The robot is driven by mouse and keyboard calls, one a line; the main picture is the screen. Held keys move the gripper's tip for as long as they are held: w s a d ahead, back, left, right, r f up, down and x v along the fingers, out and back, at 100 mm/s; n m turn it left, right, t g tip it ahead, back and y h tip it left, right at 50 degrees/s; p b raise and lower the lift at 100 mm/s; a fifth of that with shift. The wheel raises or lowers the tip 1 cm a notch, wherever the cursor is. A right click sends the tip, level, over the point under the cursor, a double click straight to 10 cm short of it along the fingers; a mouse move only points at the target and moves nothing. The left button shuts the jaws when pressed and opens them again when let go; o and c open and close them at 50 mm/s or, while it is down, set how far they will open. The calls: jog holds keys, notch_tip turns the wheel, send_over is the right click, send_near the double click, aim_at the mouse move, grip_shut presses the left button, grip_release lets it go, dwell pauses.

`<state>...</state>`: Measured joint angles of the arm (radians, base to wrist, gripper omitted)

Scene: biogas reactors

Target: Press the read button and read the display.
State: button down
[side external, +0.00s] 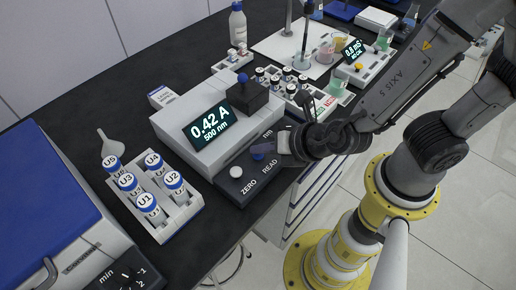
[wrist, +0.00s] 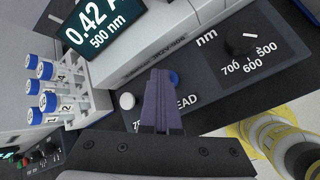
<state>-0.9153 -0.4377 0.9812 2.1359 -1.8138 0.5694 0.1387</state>
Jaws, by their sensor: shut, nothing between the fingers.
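The spectrophotometer (side external: 190,150) is a white box on the black bench. Its display (side external: 208,126) is lit and shows "0.42 A" and "500 nm"; part of it shows in the wrist view (wrist: 100,22). The dark control panel in front carries a white button by ZERO (side external: 236,173) and a blue button by READ (wrist: 174,78). My gripper (wrist: 162,76) is shut and empty, its fingertips over the panel right beside the blue button, partly hiding it and the READ label. I cannot tell whether the fingertips touch it.
A wavelength knob (wrist: 240,46) sits on the same panel. More vials (side external: 285,85), beakers and a second meter (side external: 362,65) are behind. The bench's front edge is close.

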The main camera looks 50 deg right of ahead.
aim_at(262, 156)
jog(key=shift+r, duration=1.2)
notch_tip(262, 156, up, 5)
jog(key=shift+d, duration=0.15)
dwell(0.6)
